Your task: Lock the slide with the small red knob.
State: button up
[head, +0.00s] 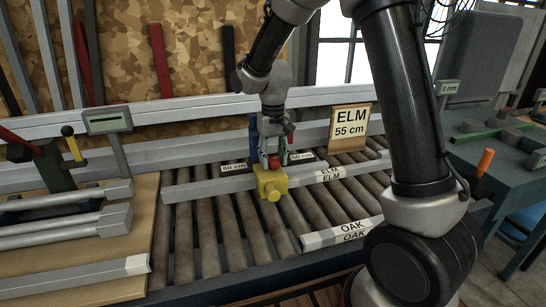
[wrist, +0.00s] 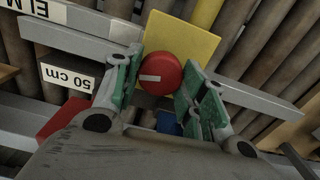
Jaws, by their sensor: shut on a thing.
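The small red knob (wrist: 161,73) sits between the green-padded fingers of my gripper (wrist: 160,80) in the wrist view. It is round, with a pale mark on its face. My gripper is shut on the knob. The slide, a yellow block (wrist: 183,38), shows just behind the knob. In the head view the yellow slide (head: 271,184) sits on a grey rail (head: 208,188) across the rollers. There my gripper (head: 272,160) comes down from above just behind the slide, and the knob is mostly hidden by the fingers.
A "50 cm" label (wrist: 67,78) is beside my gripper. An ELM 55 cm card (head: 350,122) stands behind the rollers. Bars marked ELM and OAK (head: 345,232) lie to the right.

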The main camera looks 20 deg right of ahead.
aim_at(273, 158)
jog(key=o, duration=1)
jog(key=shift+r, duration=0.15)
notch_tip(273, 158, up, 12)
jog(key=shift+f, duration=0.1)
